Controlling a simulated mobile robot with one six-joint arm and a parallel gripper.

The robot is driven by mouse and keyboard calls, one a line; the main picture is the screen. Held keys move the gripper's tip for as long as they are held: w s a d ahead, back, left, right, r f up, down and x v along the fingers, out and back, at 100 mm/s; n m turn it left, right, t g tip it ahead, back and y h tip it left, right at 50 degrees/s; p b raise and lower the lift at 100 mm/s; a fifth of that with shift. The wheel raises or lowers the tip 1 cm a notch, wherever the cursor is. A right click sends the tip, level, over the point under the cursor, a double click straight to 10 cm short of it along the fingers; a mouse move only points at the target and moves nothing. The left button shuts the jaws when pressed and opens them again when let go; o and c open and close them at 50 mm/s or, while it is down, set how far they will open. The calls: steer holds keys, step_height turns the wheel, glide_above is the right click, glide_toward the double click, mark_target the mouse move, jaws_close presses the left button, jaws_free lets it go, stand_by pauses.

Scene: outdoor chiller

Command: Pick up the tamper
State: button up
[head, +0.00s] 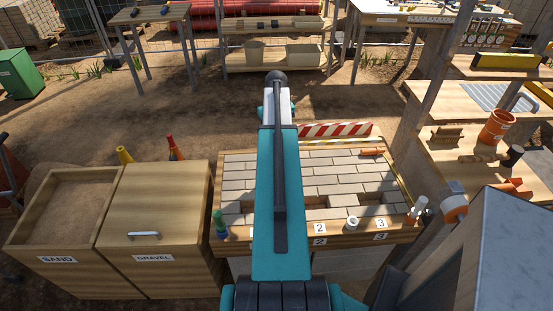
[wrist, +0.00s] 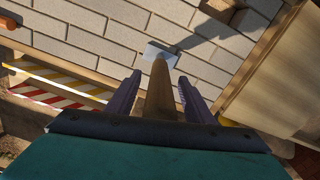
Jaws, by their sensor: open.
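The tamper (wrist: 159,98) shows in the wrist view as a long wooden handle ending in a flat grey metal plate (wrist: 155,50) over the pale paving blocks. My gripper (wrist: 159,76) is open, with one dark finger on each side of the handle. A narrow gap shows between the handle and each finger, so it does not look gripped. In the head view my arm covers the middle of the paved bench, and the tamper and my gripper are hidden there.
The paved bench (head: 238,180) has recesses and number labels along its front. A gravel bin (head: 150,205) and a sand bin (head: 62,205) stand to its left. A striped barrier (head: 335,129) is behind it. Shelves with pots (head: 496,127) are at right.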

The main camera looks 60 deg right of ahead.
jaws_close()
steer(key=shift+r, duration=0.1)
steer(key=shift+r, duration=0.1)
stand_by(0.4)
steer(key=s+a+r+b, duration=0.4)
steer(key=s+a+b, duration=0.1)
steer(key=s+a, duration=0.6)
steer(key=shift+s+r, duration=0.15)
steer(key=shift+r, duration=0.2)
stand_by(0.9)
stand_by(0.6)
